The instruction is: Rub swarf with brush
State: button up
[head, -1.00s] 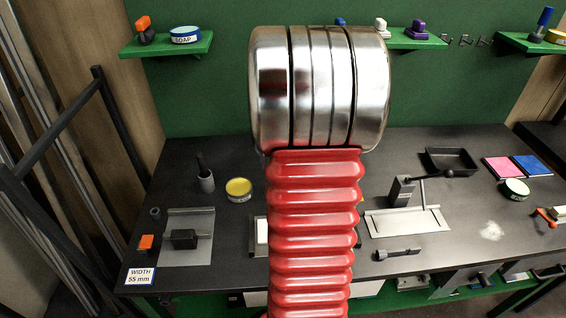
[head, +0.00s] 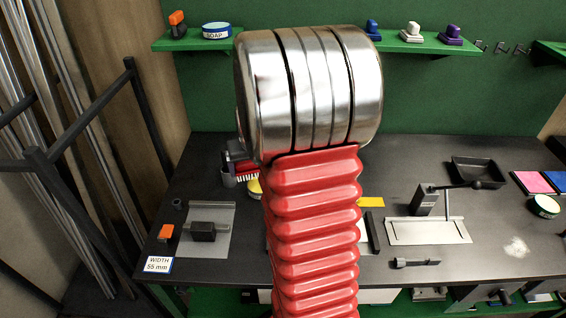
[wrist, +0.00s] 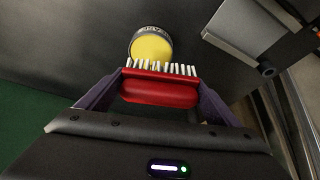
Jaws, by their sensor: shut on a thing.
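My gripper (wrist: 158,98) is shut on a red brush (wrist: 158,93), its purple fingers on either end of the red body. The white bristles point away from the gripper, toward the yellow tin in the wrist view. In the head view the brush (head: 245,168) shows at the left edge of my arm, above the bench, with its bristles downward; my arm hides most of the gripper. A pale, powdery patch (head: 516,247), possibly the swarf, lies on the right part of the dark bench.
The yellow tin (wrist: 151,46) is close to the bristles in the wrist view. A plate with a black block (head: 203,231), a black tray (head: 478,170) and a metal plate (head: 428,231) stand on the bench (head: 330,276).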

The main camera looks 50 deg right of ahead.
jog(key=w+a+n, duration=0.1)
jog(key=w+a, duration=0.1)
jog(key=a, duration=0.2)
jog(key=w+a+n, duration=0.1)
jog(key=w+a, duration=0.1)
jog(key=a, duration=0.3)
jog(key=w+a+n+y, duration=0.1)
jog(key=w+a, duration=0.1)
jog(key=a, duration=0.3)
jog(key=shift+w+f, duration=0.25)
jog(key=shift+f, duration=0.1)
jog(key=a+n, duration=0.1)
jog(key=a, duration=0.4)
jog(key=w+a+n+y, duration=0.1)
jog(key=a, duration=0.5)
jog(key=w+a+n, duration=0.1)
jog(key=a, duration=0.4)
jog(key=shift+w+a+f+t, duration=0.15)
jog(key=shift+f+t, duration=0.15)
jog(key=shift+f, duration=0.1)
jog(key=shift+d, duration=0.45)
